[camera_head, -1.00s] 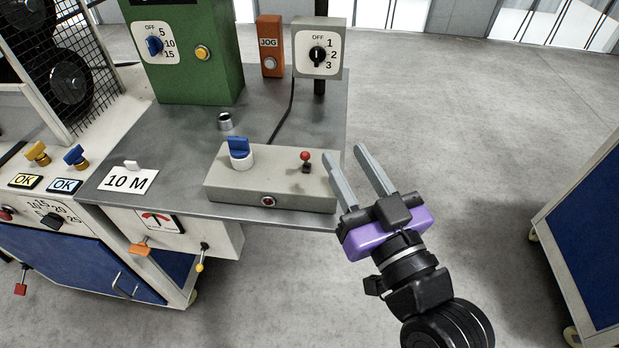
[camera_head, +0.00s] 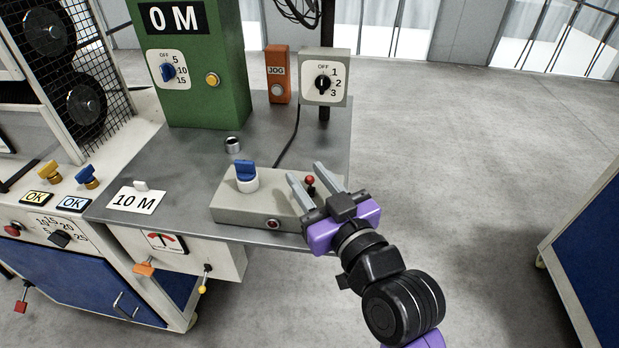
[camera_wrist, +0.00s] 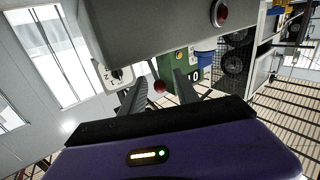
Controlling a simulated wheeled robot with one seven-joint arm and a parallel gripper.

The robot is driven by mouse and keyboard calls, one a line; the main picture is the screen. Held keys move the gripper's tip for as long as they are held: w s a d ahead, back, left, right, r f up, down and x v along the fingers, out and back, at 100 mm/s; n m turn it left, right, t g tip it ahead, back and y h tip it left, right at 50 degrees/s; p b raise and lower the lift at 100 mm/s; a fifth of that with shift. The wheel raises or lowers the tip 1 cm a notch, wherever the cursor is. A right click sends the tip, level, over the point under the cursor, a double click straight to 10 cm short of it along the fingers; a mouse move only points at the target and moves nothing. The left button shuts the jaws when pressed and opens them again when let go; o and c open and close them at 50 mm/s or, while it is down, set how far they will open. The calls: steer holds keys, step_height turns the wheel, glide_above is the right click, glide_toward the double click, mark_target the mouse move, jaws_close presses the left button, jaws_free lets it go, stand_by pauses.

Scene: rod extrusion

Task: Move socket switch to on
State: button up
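A grey box (camera_head: 252,212) on the metal table carries a blue-topped switch on a white base (camera_head: 246,176) and a small lever with a red ball (camera_head: 310,180). I cannot tell which of these is the socket switch. My gripper (camera_head: 306,172) is open and empty at the box's right end. Its two grey fingers appear on either side of the red ball in both views; in the wrist view the ball (camera_wrist: 160,87) shows between the fingertips. I cannot tell if they touch it. The lever's base is partly hidden by the gripper.
A round red button (camera_head: 272,224) sits on the box's front face. Behind stand a green cabinet (camera_head: 215,60) reading 0 M, an orange JOG post (camera_head: 278,72) and a grey dial box (camera_head: 323,95). A cable runs behind the grey box.

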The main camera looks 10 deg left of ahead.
jaws_close()
